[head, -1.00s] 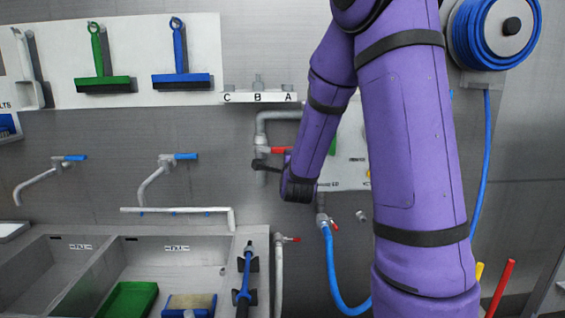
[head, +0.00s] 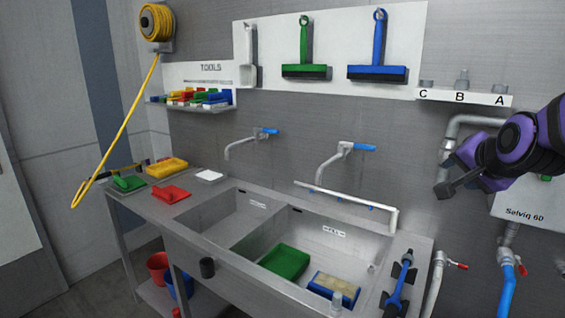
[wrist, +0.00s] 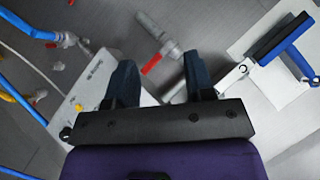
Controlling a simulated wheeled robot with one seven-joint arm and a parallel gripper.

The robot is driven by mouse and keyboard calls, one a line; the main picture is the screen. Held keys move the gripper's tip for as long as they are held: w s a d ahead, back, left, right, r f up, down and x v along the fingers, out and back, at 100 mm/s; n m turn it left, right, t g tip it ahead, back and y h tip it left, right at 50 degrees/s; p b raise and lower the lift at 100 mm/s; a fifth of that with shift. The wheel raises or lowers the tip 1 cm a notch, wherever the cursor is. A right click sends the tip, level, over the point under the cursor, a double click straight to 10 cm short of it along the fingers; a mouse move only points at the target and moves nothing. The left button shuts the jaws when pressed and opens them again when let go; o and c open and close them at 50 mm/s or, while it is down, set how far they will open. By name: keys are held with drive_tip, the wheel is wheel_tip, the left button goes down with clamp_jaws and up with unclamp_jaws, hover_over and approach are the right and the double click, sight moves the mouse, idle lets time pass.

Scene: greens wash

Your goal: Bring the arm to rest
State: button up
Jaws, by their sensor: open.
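My gripper (head: 457,174) is at the right of the head view, below the shelf marked C, B, A and in front of the wall pipes. Its dark fingers point left, away from my purple arm (head: 552,130). The gripper is open and empty. Most of my arm is outside the head view.
A pipe with a red valve handle (wrist: 158,62) shows beyond the fingers. A white box (head: 530,212) hangs behind my arm. The sink (head: 350,240) holds a green tray (head: 285,262). A blue squeegee (head: 378,50) hangs above. A yellow hose reel (head: 157,25) is far left.

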drive_tip(key=s+a+n+g, duration=0.2)
drive_tip(key=s+n, duration=0.3)
drive_tip(key=s, duration=0.5)
drive_tip(key=s+a+n+g+y, duration=0.1)
drive_tip(key=s+a+n+g, duration=0.2)
drive_tip(key=s, duration=0.7)
drive_tip(key=shift+s+r+n+g, duration=0.35)
drive_tip(key=shift+n+g, duration=0.25)
drive_tip(key=shift+n, duration=0.8)
drive_tip(key=shift+w+a, duration=0.1)
